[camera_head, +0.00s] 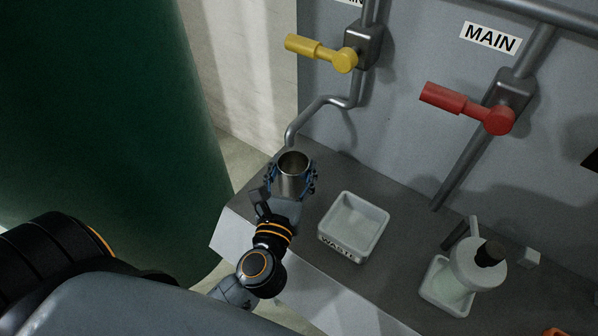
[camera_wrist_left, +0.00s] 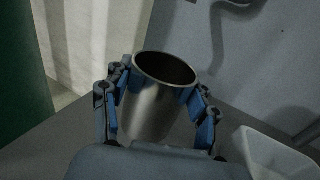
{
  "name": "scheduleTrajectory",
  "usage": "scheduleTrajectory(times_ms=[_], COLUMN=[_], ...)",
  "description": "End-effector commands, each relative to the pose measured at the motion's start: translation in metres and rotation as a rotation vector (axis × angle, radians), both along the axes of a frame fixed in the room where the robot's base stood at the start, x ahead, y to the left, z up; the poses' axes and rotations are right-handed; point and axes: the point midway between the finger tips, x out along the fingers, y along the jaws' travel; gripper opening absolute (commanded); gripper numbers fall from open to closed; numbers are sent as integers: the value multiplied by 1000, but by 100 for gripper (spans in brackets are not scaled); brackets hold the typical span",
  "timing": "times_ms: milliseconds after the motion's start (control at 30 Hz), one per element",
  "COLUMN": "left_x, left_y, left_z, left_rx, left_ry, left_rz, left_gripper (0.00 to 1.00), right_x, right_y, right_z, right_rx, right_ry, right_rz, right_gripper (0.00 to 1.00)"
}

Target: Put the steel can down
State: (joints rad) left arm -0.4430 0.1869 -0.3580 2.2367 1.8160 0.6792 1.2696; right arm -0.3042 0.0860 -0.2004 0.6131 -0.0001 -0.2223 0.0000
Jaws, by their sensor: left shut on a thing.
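The steel can (camera_head: 293,172) is upright, with its open top facing up, near the left end of the grey counter in the head view. My left gripper (camera_head: 291,187) is shut on it, with one finger on each side. In the left wrist view the can (camera_wrist_left: 155,100) sits between the blue fingers of my left gripper (camera_wrist_left: 158,110). Its lower part is hidden by the gripper, so I cannot tell whether its base touches the counter (camera_head: 385,275). My right gripper is not in view.
A white tray (camera_head: 329,241) labelled WASTE is right of the can. Farther right, a pale jug (camera_head: 466,268) stands at another white tray (camera_head: 432,293). A bent pipe (camera_head: 318,104) comes down behind the can. Yellow (camera_head: 320,52) and red (camera_head: 465,106) valve handles are on the wall.

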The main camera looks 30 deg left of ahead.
Motion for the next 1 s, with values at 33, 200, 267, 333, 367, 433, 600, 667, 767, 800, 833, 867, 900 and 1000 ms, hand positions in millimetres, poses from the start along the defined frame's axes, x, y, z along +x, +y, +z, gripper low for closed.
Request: scheduleTrajectory(times_ms=[33,200,267,333,367,433,600,667,767,800,833,867,900,1000], left_x=[0,0,0,0,0,0,0,0,0,0,-4,-8,-14,-32], left_y=[0,0,0,0,0,0,0,0,0,-1,-2,-3,-4,-9], left_z=[2,0,-3,-2,-2,-2,-1,-1,2,3,0,-1,-2,-3], left_rx=[0,1,0,0,0,0,0,0,0,0,-1,-1,-1,-2], left_ry=[0,0,0,1,1,1,1,1,0,0,3,3,3,5], left_rz=[0,0,1,1,1,0,0,0,0,0,-1,-1,-1,0], left_gripper=[18,18,18,71,77,82,82,82,82,82,82,82,82,82], right_x=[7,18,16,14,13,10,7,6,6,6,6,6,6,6], right_y=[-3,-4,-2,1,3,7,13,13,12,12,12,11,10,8], right_z=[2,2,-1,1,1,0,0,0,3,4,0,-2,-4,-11], right_rx=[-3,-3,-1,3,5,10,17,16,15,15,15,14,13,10], right_ry=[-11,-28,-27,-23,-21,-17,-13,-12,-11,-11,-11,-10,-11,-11], right_rz=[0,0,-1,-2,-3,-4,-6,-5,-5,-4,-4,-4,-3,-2], right_gripper=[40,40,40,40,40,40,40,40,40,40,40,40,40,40])
